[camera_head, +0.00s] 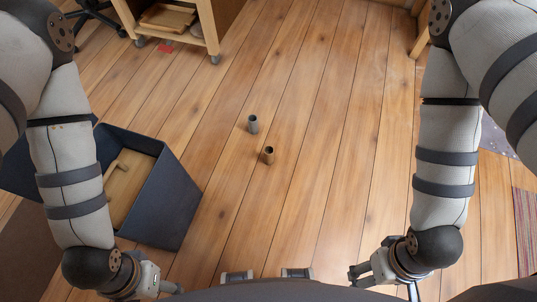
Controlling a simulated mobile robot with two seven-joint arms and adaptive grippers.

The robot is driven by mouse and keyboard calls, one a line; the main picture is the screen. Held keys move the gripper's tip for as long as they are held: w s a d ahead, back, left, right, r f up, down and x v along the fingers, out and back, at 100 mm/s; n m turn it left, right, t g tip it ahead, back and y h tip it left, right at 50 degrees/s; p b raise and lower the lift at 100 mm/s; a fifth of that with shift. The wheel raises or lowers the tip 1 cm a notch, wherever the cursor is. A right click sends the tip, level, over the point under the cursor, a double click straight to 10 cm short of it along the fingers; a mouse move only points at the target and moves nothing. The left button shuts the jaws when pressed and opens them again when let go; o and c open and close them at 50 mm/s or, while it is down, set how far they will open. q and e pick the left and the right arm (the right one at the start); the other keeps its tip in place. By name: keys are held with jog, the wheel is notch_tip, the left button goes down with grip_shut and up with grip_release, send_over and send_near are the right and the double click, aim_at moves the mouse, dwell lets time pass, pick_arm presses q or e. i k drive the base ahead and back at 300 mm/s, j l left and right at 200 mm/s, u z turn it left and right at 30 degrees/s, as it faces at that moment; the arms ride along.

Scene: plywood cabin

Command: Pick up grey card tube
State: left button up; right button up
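The grey card tube (253,124) stands upright on the wooden floor near the middle of the head view. A brown tube (268,155) stands just below and right of it, a small gap apart. My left gripper (160,287) is at the lower left, far from the tubes; its fingers are partly cut off by the picture's edge. My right gripper (385,283) is at the lower right, also well away from the tubes. Its fingers look spread, with nothing seen between them.
A dark blue open box (178,200) holding a wooden piece (130,185) stands at the left. A wheeled wooden cart (206,30) is at the top left. Rugs (525,225) lie at the right edge. The floor around the tubes is clear.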

aim_at(253, 119)
jog(key=i+j, duration=0.2)
jog(key=i, duration=0.25)
jog(key=i+j+z, duration=0.1)
jog(key=i, duration=0.4)
